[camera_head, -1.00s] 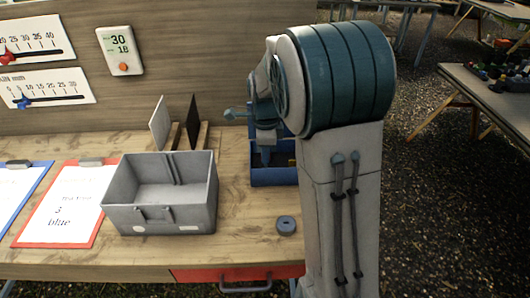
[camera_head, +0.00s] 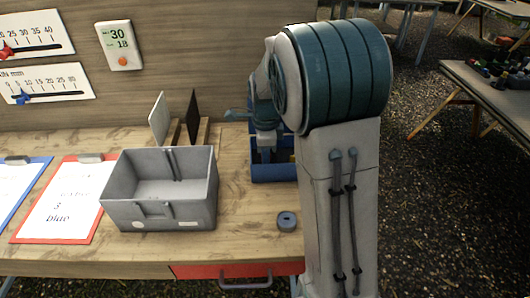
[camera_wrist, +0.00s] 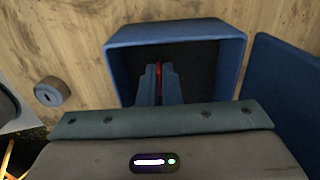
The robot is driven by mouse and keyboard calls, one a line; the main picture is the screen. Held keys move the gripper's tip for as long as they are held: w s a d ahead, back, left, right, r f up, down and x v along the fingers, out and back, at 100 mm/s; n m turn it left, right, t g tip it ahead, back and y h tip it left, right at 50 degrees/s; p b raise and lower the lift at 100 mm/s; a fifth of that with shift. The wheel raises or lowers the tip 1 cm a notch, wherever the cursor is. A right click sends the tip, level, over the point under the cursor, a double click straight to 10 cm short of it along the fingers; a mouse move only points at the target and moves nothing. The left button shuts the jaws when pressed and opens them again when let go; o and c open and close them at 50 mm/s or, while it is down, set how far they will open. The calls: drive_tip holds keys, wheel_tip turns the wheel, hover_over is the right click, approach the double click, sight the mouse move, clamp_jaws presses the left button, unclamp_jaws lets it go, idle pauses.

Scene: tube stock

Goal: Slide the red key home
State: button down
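A narrow red piece (camera_wrist: 158,72), which may be the red key, shows between my gripper's fingers in the wrist view. Most of it is hidden by the fingers. My gripper (camera_wrist: 158,80) points down into a blue open bin (camera_wrist: 178,38). Its two fingers are close together, one on each side of the red piece; whether they touch it I cannot tell. In the head view, my gripper (camera_head: 266,152) is at the blue bin (camera_head: 272,173) on the workbench, partly hidden behind my arm. The red piece cannot be made out there.
A grey open box (camera_head: 160,212) stands left of the bin. A round grey piece (camera_head: 287,221) lies in front of the bin, also in the wrist view (camera_wrist: 50,92). Dark and white upright panels (camera_head: 192,115) stand behind. Wall scales carry a red pointer (camera_head: 6,50) and a blue one.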

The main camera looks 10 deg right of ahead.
drive_tip(key=shift+f, duration=0.15)
drive_tip(key=shift+f+b, duration=0.3)
drive_tip(key=shift+f, duration=0.1)
drive_tip(key=c, duration=1.5)
unclamp_jaws()
drive_tip(key=shift+c, duration=0.2)
wheel_tip(320, 180, up, 14)
drive_tip(key=shift+p, duration=0.35)
